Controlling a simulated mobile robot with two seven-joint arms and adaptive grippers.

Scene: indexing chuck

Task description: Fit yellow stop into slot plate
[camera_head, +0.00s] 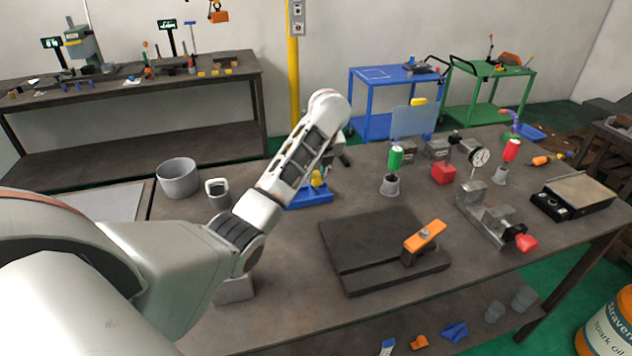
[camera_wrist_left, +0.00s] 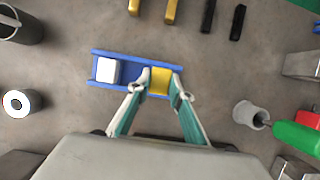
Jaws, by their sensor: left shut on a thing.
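The yellow stop (camera_wrist_left: 160,82) is a small yellow block at the right end of a blue tray (camera_wrist_left: 131,85) in the left wrist view. The fingers of my left gripper (camera_wrist_left: 161,80) are shut on it, one on each side. A white block (camera_wrist_left: 108,70) lies at the tray's other end. In the head view the yellow stop (camera_head: 317,178) shows just above the blue tray (camera_head: 310,196), partly behind my left arm. A dark flat plate with a groove (camera_head: 365,240), seemingly the slot plate, lies in front. My right gripper is not in view.
An orange-topped clamp (camera_head: 424,236) stands on the dark plate's right part. A green-topped holder (camera_head: 393,170), a red block (camera_head: 443,173) and a dial gauge fixture (camera_head: 480,157) stand behind and right. A grey cup (camera_head: 178,178) stands left. Table between tray and plate is bare.

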